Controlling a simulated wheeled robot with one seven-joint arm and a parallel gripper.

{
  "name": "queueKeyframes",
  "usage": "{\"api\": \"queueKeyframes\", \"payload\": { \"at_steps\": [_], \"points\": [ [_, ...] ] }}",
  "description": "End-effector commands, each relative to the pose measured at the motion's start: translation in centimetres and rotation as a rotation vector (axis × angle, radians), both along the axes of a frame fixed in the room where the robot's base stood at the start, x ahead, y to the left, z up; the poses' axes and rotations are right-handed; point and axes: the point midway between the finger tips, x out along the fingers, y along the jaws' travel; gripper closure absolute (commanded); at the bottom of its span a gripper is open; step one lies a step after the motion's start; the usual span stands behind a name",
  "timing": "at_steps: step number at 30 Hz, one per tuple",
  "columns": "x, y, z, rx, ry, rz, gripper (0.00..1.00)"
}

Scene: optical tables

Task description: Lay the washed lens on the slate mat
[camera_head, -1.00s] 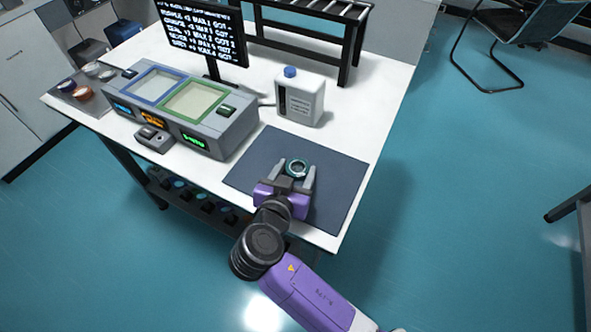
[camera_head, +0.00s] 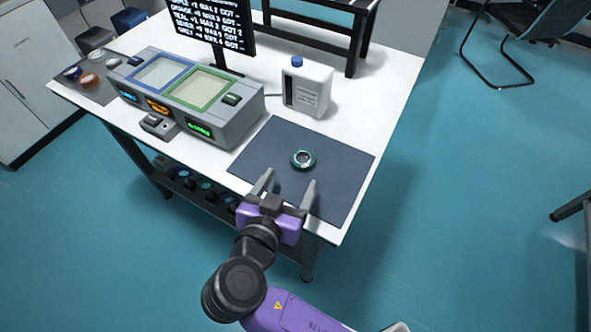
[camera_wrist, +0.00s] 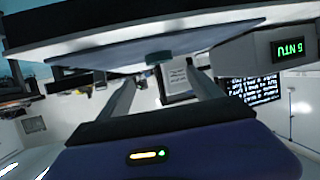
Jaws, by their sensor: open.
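The lens (camera_head: 303,160), a small disc with a dark teal rim and pale centre, lies on the slate mat (camera_head: 345,185) near its middle. My gripper (camera_head: 288,188) is open and empty at the mat's front edge, a short way in front of the lens and apart from it. In the wrist view the lens (camera_wrist: 159,57) shows small and edge-on beyond the two open fingers (camera_wrist: 160,95). The wrist view looks turned upside down.
A grey twin-bath washer (camera_head: 185,100) with blue- and green-framed basins stands left of the mat. A white jug (camera_head: 307,88) with a blue cap stands behind the mat. A monitor (camera_head: 215,28) and black rack (camera_head: 320,28) stand further back. A grey tray (camera_head: 88,82) holds several small pieces.

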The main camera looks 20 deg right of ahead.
Motion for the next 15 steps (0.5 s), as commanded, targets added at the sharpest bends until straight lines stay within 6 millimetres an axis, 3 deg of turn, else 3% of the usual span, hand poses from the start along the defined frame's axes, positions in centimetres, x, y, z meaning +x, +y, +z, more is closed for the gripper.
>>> {"api": "queueKeyframes", "payload": {
  "at_steps": [6,15],
  "points": [
    [-1.7,1.6,0.8,0.0,0.0,0.001,0.25],
    [-2.0,1.9,1.0,-0.001,0.001,0.0,0.25]
  ]
}}
